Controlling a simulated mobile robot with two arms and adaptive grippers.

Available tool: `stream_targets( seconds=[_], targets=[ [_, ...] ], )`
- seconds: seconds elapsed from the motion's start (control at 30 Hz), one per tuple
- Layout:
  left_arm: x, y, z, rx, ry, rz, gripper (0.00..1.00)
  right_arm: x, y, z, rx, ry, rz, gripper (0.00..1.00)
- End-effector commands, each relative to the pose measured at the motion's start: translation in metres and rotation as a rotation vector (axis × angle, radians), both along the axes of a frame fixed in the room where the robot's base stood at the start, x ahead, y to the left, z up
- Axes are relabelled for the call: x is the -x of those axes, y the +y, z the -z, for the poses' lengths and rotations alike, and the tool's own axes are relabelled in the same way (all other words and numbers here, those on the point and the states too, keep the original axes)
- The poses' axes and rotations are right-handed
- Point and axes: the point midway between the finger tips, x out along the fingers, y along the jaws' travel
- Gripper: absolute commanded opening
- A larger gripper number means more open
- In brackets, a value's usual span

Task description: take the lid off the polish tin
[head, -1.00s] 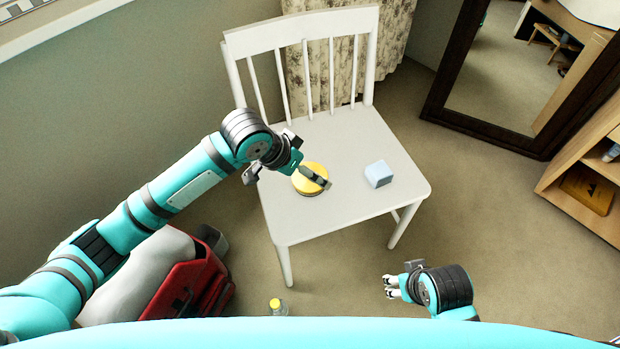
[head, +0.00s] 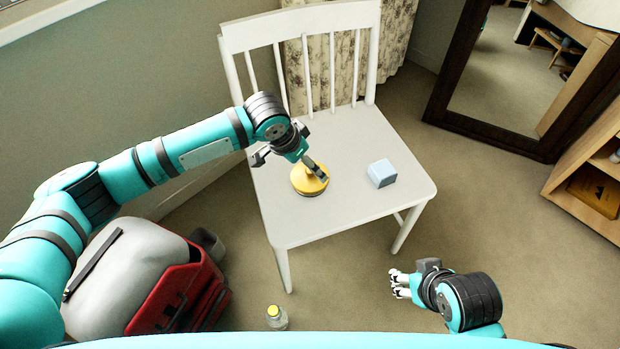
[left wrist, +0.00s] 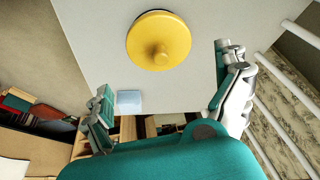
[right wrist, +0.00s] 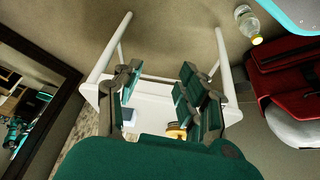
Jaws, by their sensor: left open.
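The polish tin stands upright on the white chair seat, with its round yellow lid (head: 306,181) on top. The lid and its central knob show in the left wrist view (left wrist: 158,42), ahead of the fingers; the lid hides most of the tin's body. My left gripper (head: 290,162) is open and empty, just behind and above the lid, one finger overlapping the lid in the head view. Contact cannot be told there, but the left wrist view shows the lid beyond both fingertips. My right gripper (head: 399,283) is open and empty, in front of the chair at the right.
A light blue block (head: 382,173) lies on the seat (head: 345,215) right of the tin. The chair's slatted back rises behind. A red and grey suitcase (head: 180,300) and a yellow-capped bottle (head: 276,318) are on the floor. A mirror (head: 500,70) and a shelf stand right.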

Motion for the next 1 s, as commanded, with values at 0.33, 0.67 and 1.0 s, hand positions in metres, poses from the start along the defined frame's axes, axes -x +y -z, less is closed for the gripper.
stream_targets(
  seconds=[0.33,0.67,1.0],
  targets=[
    [-0.006,-0.005,0.017,0.001,-0.002,0.000,1.00,-0.036,0.012,-0.013,-0.038,-0.179,-0.014,0.40],
    [-0.012,-0.009,0.040,0.000,-0.003,-0.001,1.00,-0.083,0.028,-0.038,-0.095,-0.443,-0.034,0.40],
    [-0.018,-0.015,0.064,0.002,-0.003,-0.001,1.00,-0.118,0.044,-0.080,-0.160,-0.726,-0.053,0.40]
  ],
)
